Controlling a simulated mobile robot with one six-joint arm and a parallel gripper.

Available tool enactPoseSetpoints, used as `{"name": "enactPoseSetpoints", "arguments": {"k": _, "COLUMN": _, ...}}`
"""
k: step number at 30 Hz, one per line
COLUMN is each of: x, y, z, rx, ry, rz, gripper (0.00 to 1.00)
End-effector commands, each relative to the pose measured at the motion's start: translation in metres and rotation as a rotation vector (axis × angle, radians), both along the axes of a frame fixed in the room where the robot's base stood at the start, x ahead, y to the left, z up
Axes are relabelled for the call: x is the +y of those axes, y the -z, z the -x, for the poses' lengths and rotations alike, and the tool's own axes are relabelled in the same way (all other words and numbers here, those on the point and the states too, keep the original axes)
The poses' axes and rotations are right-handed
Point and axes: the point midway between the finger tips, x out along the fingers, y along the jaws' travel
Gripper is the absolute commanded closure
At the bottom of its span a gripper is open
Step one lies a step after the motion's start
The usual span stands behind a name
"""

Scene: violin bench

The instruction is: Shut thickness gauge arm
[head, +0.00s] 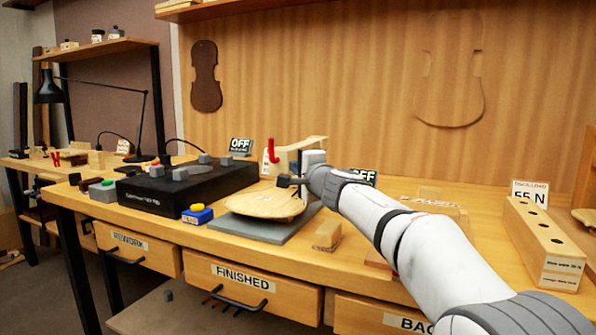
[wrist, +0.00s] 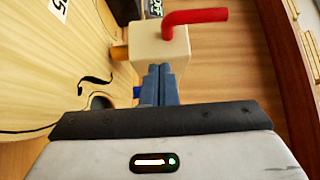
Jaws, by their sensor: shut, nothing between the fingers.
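The thickness gauge has a cream arm (head: 302,144) with a red handle (head: 271,150), above the back of the pale violin plate (head: 262,204). The arm slants, its right end higher. In the wrist view the gauge's cream block (wrist: 158,44) carries the bent red handle (wrist: 195,16), and the plate with its f-hole (wrist: 80,80) lies to the left. My gripper (head: 284,181) is over the plate's right side. Its fingers (wrist: 160,72) are shut and empty, with their tips close to the cream block; I cannot tell whether they touch. My wrist hides part of the gauge.
The plate rests on a grey base (head: 240,232). A black box (head: 185,188) with grey knobs and a blue button box (head: 197,214) stand to the left. A small wooden block (head: 327,235) is near the front edge. A wooden rack (head: 540,245) stands at the right.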

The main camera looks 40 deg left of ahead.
Motion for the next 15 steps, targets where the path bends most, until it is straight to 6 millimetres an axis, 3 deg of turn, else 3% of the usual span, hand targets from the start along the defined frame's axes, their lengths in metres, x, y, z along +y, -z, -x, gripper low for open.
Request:
{"name": "enactPoseSetpoints", "arguments": {"k": 3, "x": -0.033, "y": -0.003, "z": -0.011, "rx": -0.005, "ry": 0.025, "rz": -0.007, "gripper": 1.00}}
{"name": "enactPoseSetpoints", "arguments": {"k": 9, "x": -0.022, "y": -0.003, "z": 0.044, "rx": -0.004, "ry": 0.020, "rz": -0.008, "gripper": 1.00}}
{"name": "enactPoseSetpoints", "arguments": {"k": 15, "x": -0.019, "y": -0.005, "z": 0.076, "rx": -0.004, "ry": 0.023, "rz": -0.007, "gripper": 1.00}}
